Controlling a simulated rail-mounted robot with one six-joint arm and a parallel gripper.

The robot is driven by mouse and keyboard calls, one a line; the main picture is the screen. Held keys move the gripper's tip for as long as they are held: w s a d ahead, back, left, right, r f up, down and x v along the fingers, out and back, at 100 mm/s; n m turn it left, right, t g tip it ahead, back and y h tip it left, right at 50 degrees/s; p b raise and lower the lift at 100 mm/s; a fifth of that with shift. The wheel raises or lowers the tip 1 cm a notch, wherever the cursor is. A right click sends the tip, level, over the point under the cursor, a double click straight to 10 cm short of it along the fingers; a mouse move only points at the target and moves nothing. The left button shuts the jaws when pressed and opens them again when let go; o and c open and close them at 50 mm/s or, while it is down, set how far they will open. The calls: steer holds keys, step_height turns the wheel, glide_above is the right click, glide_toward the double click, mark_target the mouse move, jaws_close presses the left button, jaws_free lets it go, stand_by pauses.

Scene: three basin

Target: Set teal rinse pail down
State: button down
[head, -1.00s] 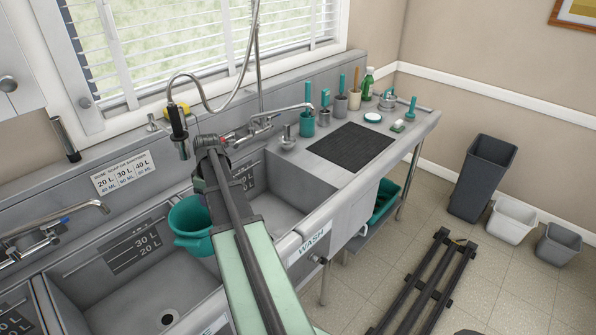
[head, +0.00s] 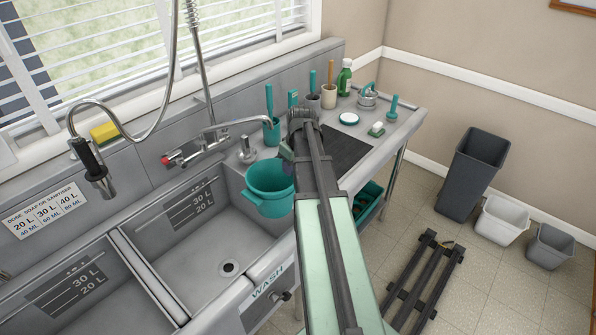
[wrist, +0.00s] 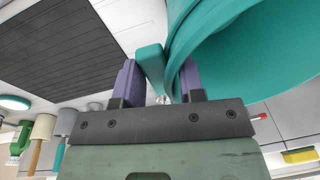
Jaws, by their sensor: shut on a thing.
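The teal rinse pail (head: 269,186) hangs from my gripper in the head view, over the right end of the wash basin and beside the drainboard edge. In the wrist view my gripper (wrist: 160,85) is shut on the pail near its rim, with a purple finger on each side. The pail's wall (wrist: 250,50) fills the upper right there. Whether the pail's base touches anything I cannot tell.
The dark ribbed mat (head: 347,150) lies on the drainboard right of my arm. Behind stand a teal holder (head: 271,132), a wooden-handled brush pot (head: 329,97), a green bottle (head: 345,78) and a kettle-like vessel (head: 368,97). The wash basin (head: 215,235) is empty, with a tap (head: 235,125) above.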

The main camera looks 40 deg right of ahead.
steer(key=shift+w+a, duration=0.15)
steer(key=shift+a, duration=0.05)
steer(key=w+d+f+b, duration=0.4)
steer(key=w+d, duration=0.8)
steer(key=w, duration=0.1)
steer(key=shift+f, duration=0.15)
steer(key=c, duration=0.7)
jaws_free()
steer(key=shift+s, duration=0.1)
steer(key=r+p, duration=0.4)
steer(key=s+r+p, duration=0.1)
steer(key=r+p, duration=0.3)
steer(key=d+r+p, duration=0.1)
steer(key=r+p, duration=0.3)
steer(key=r, duration=0.1)
steer(key=shift+s, duration=0.2)
